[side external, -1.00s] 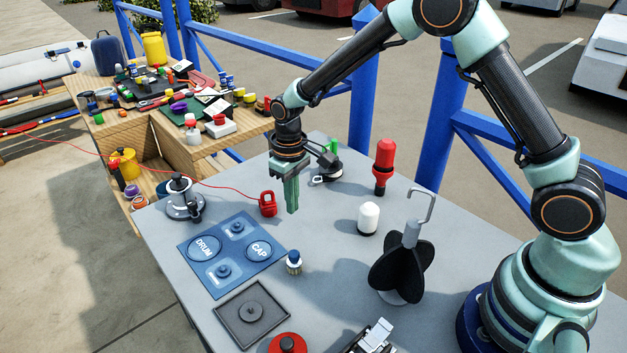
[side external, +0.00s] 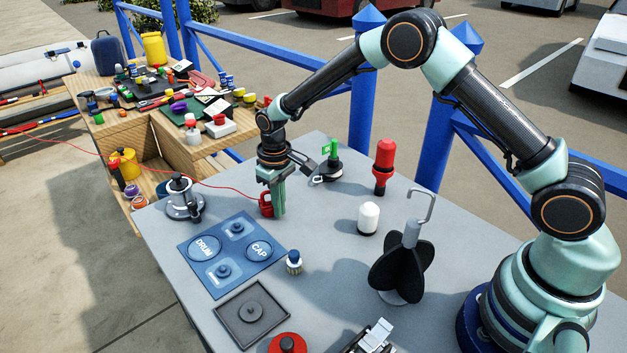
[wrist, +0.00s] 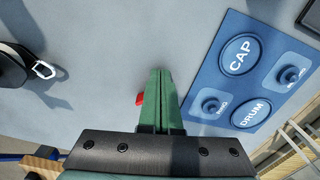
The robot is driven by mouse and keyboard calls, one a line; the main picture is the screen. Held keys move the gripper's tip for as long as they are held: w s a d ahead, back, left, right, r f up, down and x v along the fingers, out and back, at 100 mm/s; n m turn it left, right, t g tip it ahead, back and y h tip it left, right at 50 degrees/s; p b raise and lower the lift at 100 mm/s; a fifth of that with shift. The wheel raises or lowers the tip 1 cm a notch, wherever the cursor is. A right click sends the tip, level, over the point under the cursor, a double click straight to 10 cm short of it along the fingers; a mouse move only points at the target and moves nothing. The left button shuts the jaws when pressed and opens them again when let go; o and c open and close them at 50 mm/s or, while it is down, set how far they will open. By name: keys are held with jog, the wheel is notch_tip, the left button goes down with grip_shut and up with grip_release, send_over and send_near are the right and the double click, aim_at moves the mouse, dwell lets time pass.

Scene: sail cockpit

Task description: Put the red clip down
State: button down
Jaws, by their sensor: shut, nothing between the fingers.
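The red clip (side external: 266,204) stands on the grey table in the side external view, with a thin red line running from it to the left. My gripper (side external: 279,213) points down beside it, its green fingers together and empty. The fingers hide part of the clip's right side; I cannot tell whether they touch it. In the wrist view my gripper's fingers (wrist: 161,72) are pressed together, and only a small red piece of the clip (wrist: 139,99) shows at their left edge.
A blue mat (side external: 213,280) marked DRUM and CAP lies in front. A silver winch-like piece (side external: 183,205) stands left, a black block with a shackle (side external: 331,169) behind right. A red bottle (side external: 383,165), a white cylinder (side external: 368,218) and a black finned stand (side external: 385,270) are to the right.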

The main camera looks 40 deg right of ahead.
aim_at(258, 205)
jog(key=shift+w+a, duration=0.25)
jog(key=shift+w, duration=0.95)
jog(key=shift+w+a, duration=0.25)
jog(key=shift+w, duration=1)
jog(key=shift+w+a, duration=0.25)
jog(key=shift+w, duration=0.95)
